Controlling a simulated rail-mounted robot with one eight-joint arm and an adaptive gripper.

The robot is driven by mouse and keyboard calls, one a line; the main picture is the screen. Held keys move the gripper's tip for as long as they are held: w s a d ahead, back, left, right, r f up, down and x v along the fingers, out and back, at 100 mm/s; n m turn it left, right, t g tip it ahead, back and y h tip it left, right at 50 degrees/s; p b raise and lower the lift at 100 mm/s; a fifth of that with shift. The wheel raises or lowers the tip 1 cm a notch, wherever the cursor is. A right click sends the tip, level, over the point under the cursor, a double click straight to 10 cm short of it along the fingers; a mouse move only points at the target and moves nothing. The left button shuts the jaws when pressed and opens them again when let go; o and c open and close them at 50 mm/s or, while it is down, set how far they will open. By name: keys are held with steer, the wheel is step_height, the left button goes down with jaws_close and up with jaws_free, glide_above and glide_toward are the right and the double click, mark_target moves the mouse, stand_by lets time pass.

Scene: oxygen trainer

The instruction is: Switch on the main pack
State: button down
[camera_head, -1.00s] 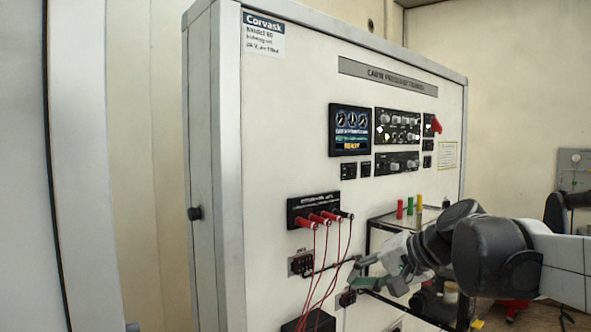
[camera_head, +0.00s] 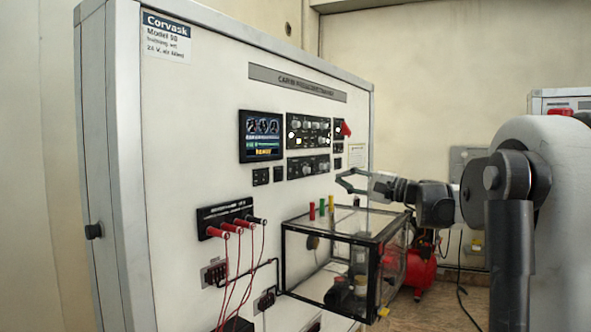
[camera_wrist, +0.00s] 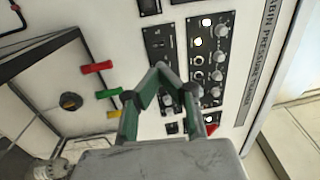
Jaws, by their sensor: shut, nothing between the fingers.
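The trainer's white panel (camera_head: 190,120) carries an upper black control unit (camera_head: 308,131) with knobs and lit white lights. A lower control unit (camera_head: 308,167) sits below it. A red handle (camera_head: 346,129) is on a small unit at their right. I cannot read which control is the main pack. My gripper (camera_head: 342,178) is shut and empty, right of the lower unit and below the red handle. In the wrist view, my gripper's fingertips (camera_wrist: 160,68) meet in front of the lower unit (camera_wrist: 158,40); the upper unit (camera_wrist: 212,62) is beside it. Contact cannot be told.
A clear black-framed box (camera_head: 350,222) with red, green and yellow posts on top stands below my gripper. Red cables (camera_head: 236,270) hang from a jack strip (camera_head: 230,216) at left. A display (camera_head: 261,136) is left of the control units. A red machine (camera_head: 420,270) stands behind the box.

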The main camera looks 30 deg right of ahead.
mark_target(297, 168)
steer(key=shift+d+r, duration=0.15)
steer(key=shift+d, duration=0.2)
steer(key=p+x, duration=0.2)
steer(key=x, duration=1.2)
steer(key=shift+r, duration=0.1)
steer(key=shift+w+a+p, duration=0.1)
steer(key=shift+p, duration=0.2)
